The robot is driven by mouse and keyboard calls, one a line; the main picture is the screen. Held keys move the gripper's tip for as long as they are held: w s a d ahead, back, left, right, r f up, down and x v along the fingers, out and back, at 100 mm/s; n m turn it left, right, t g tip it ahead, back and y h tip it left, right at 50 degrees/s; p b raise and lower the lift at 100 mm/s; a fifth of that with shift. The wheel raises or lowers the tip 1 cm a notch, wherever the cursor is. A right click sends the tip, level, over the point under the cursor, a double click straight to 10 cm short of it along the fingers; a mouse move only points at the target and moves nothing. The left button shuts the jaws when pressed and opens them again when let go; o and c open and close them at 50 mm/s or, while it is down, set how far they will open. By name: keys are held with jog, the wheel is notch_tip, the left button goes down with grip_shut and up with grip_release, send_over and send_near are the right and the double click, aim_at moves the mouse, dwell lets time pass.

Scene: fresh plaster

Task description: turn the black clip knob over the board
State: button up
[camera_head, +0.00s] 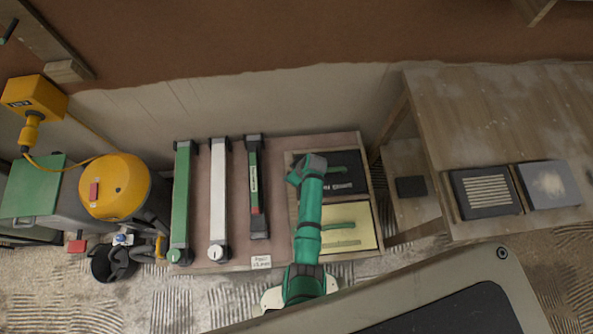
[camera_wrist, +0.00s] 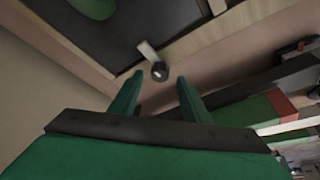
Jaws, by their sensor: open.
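The black clip knob (camera_wrist: 159,71) is a small dark round piece with a pale spot, at the end of a short pale clip arm (camera_wrist: 147,50) in the wrist view. The clip reaches over the wooden rim from the dark board (camera_wrist: 115,35). My gripper (camera_wrist: 159,78) is open, with one green finger on each side of the knob's line; I cannot tell whether the tips touch it. In the head view the board (camera_head: 349,165) lies in the upper compartment of the tray, and my arm hides the clip, knob and fingertips.
The tray's wooden rim (camera_head: 376,218) also frames a yellow panel (camera_head: 355,240) with a green-handled tool. Left of it lie a black-and-green bar (camera_head: 256,185), a white bar (camera_head: 219,190) and a green bar (camera_head: 182,195). A wooden table (camera_head: 480,120) stands at right.

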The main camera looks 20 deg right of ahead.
jog(key=v, duration=0.9)
jog(key=shift+a+f, duration=0.1)
jog(key=s+a+r+m+t+h, duration=0.2)
jog(key=s+a+r+t, duration=0.15)
jog(key=s, duration=0.45)
jog(key=s+a+r+m+t+h, duration=0.2)
jog(key=s+a, duration=0.2)
jog(key=s, duration=0.4)
jog(key=s+a+r+m+t, duration=0.1)
jog(key=s+r, duration=0.3)
jog(key=r, duration=0.5)
jog(key=s+a+r+m+t+y, duration=0.1)
jog(key=s+a+r+t, duration=0.2)
jog(key=r, duration=0.6)
jog(key=s+a+r+m+t, duration=0.1)
jog(key=s+a+r+t, duration=0.1)
jog(key=s+r, duration=0.3)
notch_tip(320, 180, up, 4)
jog(key=shift+r, duration=0.2)
jog(key=shift+d, duration=0.1)
